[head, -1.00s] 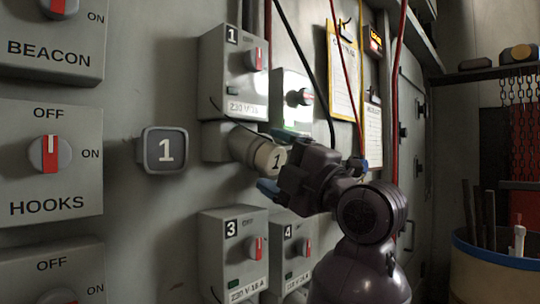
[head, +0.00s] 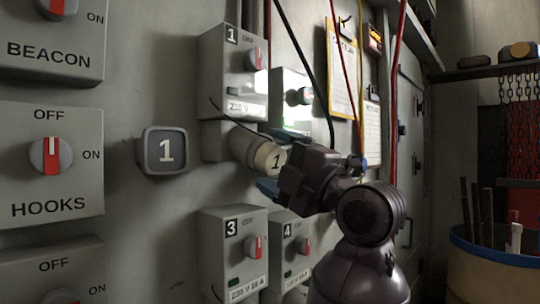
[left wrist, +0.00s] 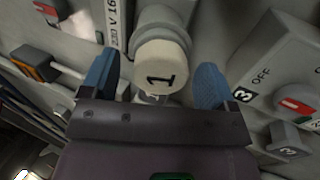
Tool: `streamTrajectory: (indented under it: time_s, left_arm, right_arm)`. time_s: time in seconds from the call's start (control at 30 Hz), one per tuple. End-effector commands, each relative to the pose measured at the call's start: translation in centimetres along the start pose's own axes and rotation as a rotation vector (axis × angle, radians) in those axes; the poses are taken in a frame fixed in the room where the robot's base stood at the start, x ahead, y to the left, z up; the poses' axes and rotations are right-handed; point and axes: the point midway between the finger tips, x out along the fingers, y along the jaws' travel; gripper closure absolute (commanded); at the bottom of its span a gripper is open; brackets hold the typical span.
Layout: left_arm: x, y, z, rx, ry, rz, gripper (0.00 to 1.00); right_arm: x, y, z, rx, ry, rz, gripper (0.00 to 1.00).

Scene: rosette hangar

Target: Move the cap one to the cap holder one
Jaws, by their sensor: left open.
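Cap one (head: 270,158) is a cream cylinder marked 1, seated on the grey socket under the box numbered 1. It also shows in the left wrist view (left wrist: 161,66), its marked end facing the camera. My left gripper (left wrist: 154,86) is open, with one blue finger on each side of the cap and gaps visible. In the head view, my left gripper (head: 274,162) is at the cap's end, and its body hides part of the wall behind. Cap holder one (head: 166,151) is a dark grey rounded square marked 1 on the wall, left of the cap. My right gripper is not in view.
Box 1 (head: 232,70) is above the cap; boxes 3 (head: 232,255) and 4 (head: 290,250) are below. A black cable crosses near the cap. The HOOKS switch panel (head: 50,185) is at left. Bare wall lies between cap and holder.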

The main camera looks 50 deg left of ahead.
Motion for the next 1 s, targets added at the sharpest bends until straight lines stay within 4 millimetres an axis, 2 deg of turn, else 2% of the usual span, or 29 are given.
streamTrajectory:
  time_s: [0.37, 0.47, 0.8, 1.0]
  left_arm:
    - [-0.01, -0.04, 0.03, 0.001, 0.000, 0.000, 0.19]
    - [-0.01, -0.04, 0.03, 0.001, -0.001, 0.000, 0.31]
    - [-0.01, -0.03, 0.03, 0.001, -0.001, 0.000, 0.83]
    - [-0.27, -0.04, 0.05, 0.001, -0.002, 0.000, 0.84]
  right_arm:
    - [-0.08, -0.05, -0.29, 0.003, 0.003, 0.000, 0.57]
    - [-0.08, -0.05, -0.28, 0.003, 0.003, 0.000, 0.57]
    - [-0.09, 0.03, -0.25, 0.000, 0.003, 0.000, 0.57]
    - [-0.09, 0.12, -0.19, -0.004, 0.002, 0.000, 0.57]
